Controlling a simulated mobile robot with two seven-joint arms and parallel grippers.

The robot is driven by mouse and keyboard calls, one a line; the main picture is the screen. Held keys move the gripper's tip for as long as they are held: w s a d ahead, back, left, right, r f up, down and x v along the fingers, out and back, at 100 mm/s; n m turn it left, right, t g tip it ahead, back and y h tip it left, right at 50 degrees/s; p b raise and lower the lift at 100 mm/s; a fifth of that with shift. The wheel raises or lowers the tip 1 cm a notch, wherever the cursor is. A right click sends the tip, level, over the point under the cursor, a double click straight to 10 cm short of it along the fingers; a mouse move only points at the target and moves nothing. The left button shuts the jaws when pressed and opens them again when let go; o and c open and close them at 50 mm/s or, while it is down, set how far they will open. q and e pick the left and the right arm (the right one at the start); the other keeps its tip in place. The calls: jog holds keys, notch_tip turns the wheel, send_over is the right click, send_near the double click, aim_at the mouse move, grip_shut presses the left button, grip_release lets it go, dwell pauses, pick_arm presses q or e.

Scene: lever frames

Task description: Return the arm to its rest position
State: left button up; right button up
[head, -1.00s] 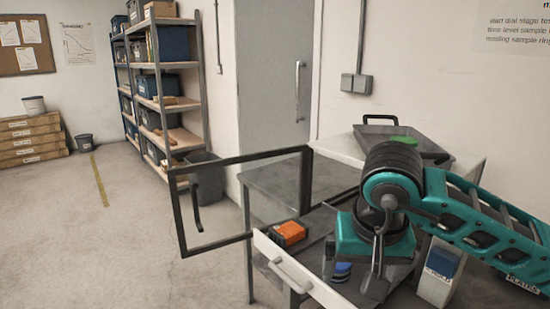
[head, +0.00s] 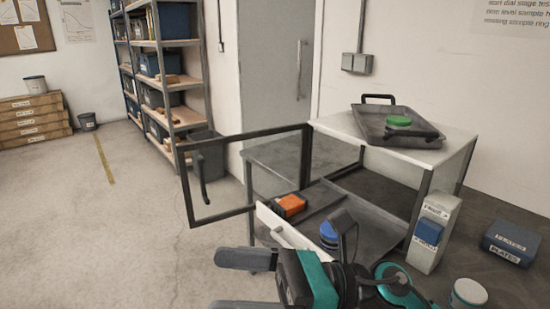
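My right gripper (head: 240,283) is low at the bottom of the head view, its arm coming in from the bottom right. Its two dark fingers point left and are spread apart, with nothing seen between them. It is in front of the open drawer (head: 277,226) and apparently empty. My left gripper is not in view. Behind my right gripper, a blue round piece (head: 329,233) is partly hidden by my arm. An orange block (head: 291,204) sits at the drawer's left.
A framed door (head: 186,190) stands swung open at the left of the bench. A grey tray (head: 372,128) with a green round piece (head: 399,121) lies on the white top (head: 436,153). A white box (head: 436,222), a blue box (head: 511,242) and a jar (head: 468,293) stand right. Floor at left is clear.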

jog(key=w+d+f+m+t+h, duration=0.35)
jog(key=m+t, duration=0.35)
jog(key=m, duration=0.4)
jog(key=w+d+f+m+t+h+p, duration=0.15)
jog(key=d+f+m+t, duration=0.35)
jog(key=m, duration=0.6)
jog(key=w+d+f+m+t+h, duration=0.1)
jog(key=w+d+m+t+h, duration=0.25)
jog(key=m+t, duration=0.6)
jog(key=s+d+f+m+g+h, duration=0.4)
jog(key=s+d+f+m+h, duration=0.1)
jog(key=f+m, duration=0.4)
jog(key=s+d+f+m+g+h, duration=0.5)
jog(key=f+m, duration=0.4)
jog(key=f, duration=0.4)
jog(key=shift+s+p, duration=0.35)
jog(key=shift+s, duration=0.45)
jog(key=shift+m, duration=0.25)
